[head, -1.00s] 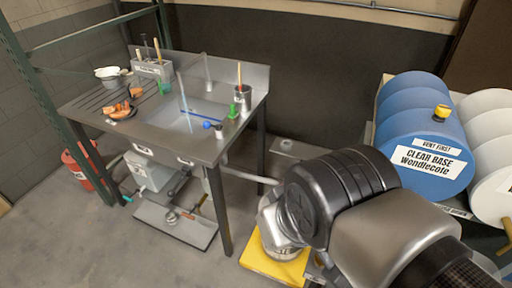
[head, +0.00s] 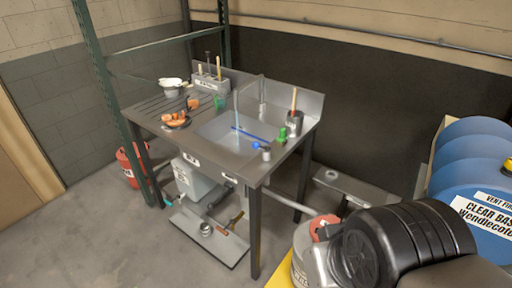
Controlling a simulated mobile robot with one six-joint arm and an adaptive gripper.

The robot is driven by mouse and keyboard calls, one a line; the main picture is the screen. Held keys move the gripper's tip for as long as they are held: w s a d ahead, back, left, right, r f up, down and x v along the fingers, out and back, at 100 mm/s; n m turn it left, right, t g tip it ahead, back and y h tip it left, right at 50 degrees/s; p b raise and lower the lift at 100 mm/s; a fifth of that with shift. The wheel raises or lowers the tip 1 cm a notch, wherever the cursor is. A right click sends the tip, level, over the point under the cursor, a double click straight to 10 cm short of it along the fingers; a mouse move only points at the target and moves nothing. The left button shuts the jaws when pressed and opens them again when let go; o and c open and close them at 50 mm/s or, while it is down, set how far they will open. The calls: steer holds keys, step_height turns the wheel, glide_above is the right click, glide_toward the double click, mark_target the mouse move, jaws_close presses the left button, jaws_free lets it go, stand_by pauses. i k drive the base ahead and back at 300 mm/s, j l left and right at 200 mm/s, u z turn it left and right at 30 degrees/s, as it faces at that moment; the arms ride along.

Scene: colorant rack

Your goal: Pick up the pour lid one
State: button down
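I cannot make out with certainty which thing is the pour lid one. A red round piece (head: 323,227) shows beside a pale grey can-like thing (head: 303,250) at the lower right, partly hidden by my arm. Small green pieces (head: 282,136) and a small grey cup with a blue ball-like piece (head: 265,153) stand on the right part of the sink bench. My arm's dark joint fills the lower right. My gripper is out of view, so its fingers cannot be seen.
The steel sink bench (head: 183,142) stands in the middle, with a low shelf (head: 213,238) under it. Blue drums (head: 472,170) stand at right. The floor at front left is clear.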

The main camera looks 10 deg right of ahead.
mark_target(175, 119)
steer(key=i+j, duration=0.35)
steer(key=j, duration=0.15)
steer(key=i+j+z, duration=0.1)
steer(key=i+j, duration=0.2)
steer(key=j, duration=0.15)
steer(key=i+j, duration=0.35)
steer(key=j, duration=0.15)
steer(key=i+j+z, duration=0.1)
steer(key=i+j, duration=0.2)
steer(key=j, duration=0.2)
steer(key=i+j+z, duration=0.1)
steer(key=i+j, duration=0.2)
steer(key=j, duration=0.2)
steer(key=i+j, duration=0.3)
steer(key=j, duration=0.25)
steer(key=i+j+z, duration=0.1)
steer(key=i+j, duration=0.15)
steer(key=j, duration=0.3)
steer(key=i+j, duration=0.3)
steer(key=j, duration=0.3)
